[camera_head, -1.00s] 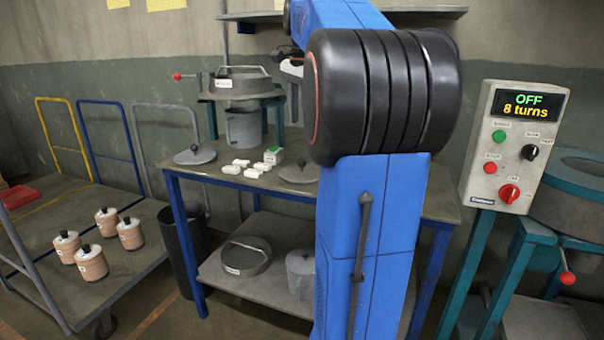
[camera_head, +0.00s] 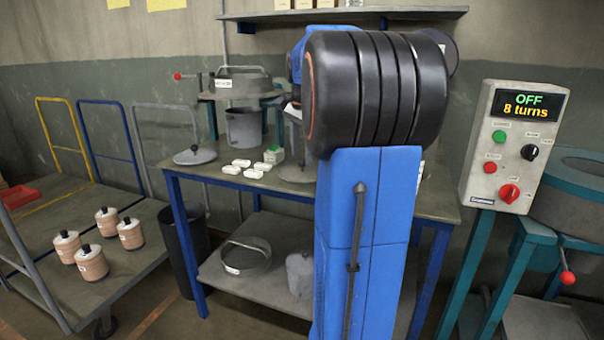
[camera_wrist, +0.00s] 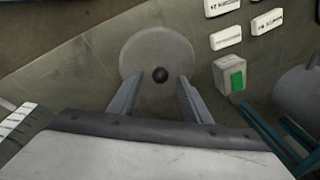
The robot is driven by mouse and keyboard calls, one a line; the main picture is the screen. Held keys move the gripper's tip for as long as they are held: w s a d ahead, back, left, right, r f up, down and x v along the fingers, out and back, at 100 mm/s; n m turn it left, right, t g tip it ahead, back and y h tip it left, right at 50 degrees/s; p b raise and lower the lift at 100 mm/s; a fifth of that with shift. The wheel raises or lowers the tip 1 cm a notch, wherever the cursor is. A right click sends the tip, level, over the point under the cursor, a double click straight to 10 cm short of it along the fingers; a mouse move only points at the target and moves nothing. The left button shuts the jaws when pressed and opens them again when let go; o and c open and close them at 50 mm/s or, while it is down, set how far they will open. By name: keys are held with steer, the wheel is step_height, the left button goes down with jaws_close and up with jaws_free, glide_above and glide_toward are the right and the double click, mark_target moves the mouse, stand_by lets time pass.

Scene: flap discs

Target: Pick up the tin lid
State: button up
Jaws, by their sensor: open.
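A round grey lid (camera_wrist: 157,48) with a dark knob lies flat on the table in the wrist view. My gripper (camera_wrist: 158,80) is open and empty, pointing at the lid. Its fingertips overlap the lid's near part in the picture, one on each side of the knob; I cannot tell their height above it. In the head view this lid (camera_head: 293,174) lies beside the green and white box, partly hidden by my arm. A second grey lid (camera_head: 195,156) with an upright knob lies at the table's left end. My gripper is mostly hidden behind my arm there.
Several white labelled blocks (camera_head: 241,163) and a green and white box (camera_head: 273,155) lie close to the lid. A grey bucket (camera_head: 243,128) stands behind them. The control panel (camera_head: 512,148) reads OFF, 8 turns. A trolley (camera_head: 45,230) with several jars is at left.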

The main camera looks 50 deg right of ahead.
mark_target(302, 167)
steer(key=shift+w+d+f, duration=0.1)
steer(key=shift+f, duration=0.5)
steer(key=shift+w+d+f, duration=0.1)
steer(key=shift+f, duration=0.5)
jaws_close()
steer(key=shift+r, duration=0.1)
